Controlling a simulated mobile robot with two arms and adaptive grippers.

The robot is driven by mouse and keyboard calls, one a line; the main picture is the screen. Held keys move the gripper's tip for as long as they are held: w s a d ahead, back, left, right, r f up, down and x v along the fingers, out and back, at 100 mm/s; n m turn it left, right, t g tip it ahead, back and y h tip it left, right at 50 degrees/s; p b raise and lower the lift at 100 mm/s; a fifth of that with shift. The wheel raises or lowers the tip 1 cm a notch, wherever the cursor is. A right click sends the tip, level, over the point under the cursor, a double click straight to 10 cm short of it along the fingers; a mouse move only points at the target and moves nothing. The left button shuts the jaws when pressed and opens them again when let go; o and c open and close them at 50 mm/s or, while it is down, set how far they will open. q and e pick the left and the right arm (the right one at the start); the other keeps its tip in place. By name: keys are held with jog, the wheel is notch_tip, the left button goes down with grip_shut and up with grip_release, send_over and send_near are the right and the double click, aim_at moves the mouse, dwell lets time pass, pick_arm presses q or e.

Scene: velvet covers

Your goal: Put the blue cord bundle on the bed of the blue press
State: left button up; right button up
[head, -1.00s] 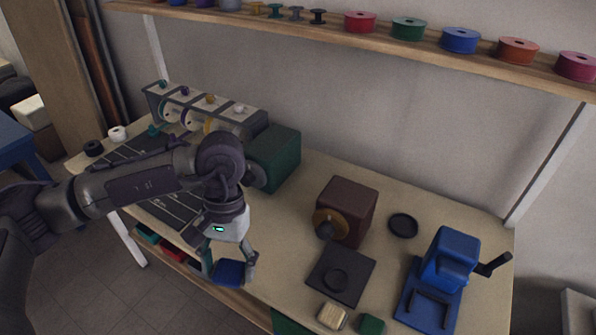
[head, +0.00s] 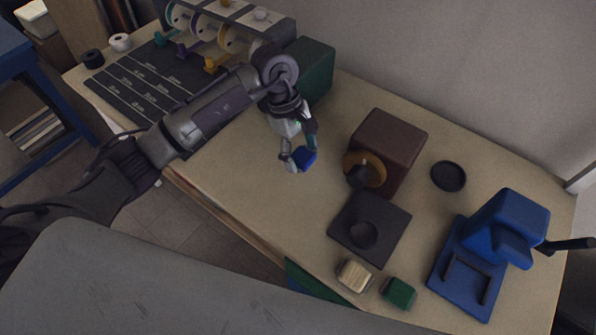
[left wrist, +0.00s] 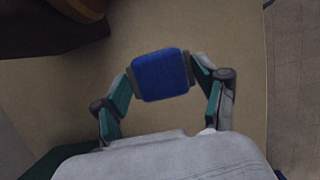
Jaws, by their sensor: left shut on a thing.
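My left gripper (head: 299,160) is shut on the blue cord bundle (head: 306,160) and holds it above the bench top, left of the brown box. In the left wrist view the bundle (left wrist: 161,75) is a rounded blue block pinched between both fingers of the left gripper (left wrist: 161,77). The blue press (head: 505,232) stands at the right end of the bench, with a dark handle sticking out to the right. Its flat bed (head: 462,290) faces the front and has dark rails on it; I see nothing else lying there. My right gripper is out of view.
Between gripper and press stand a brown box (head: 391,142) with a bronze wheel, and a dark square plate (head: 349,232). A beige bundle (head: 354,275) and a green bundle (head: 399,292) lie near the front edge. A dark round dish (head: 448,176) lies behind. A green box (head: 310,75) stands behind my arm.

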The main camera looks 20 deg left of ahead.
aim_at(299, 155)
pick_arm(q)
notch_tip(299, 155, down, 3)
jog(key=shift+s+r, duration=0.15)
jog(key=shift+r, duration=0.05)
jog(key=shift+f, duration=0.3)
notch_tip(299, 155, down, 4)
jog(key=shift+r+p, duration=0.1)
jog(key=shift+p, duration=0.5)
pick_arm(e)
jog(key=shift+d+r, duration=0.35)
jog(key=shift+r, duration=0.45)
pick_arm(q)
jog(key=shift+f, duration=0.25)
jog(key=o, duration=1)
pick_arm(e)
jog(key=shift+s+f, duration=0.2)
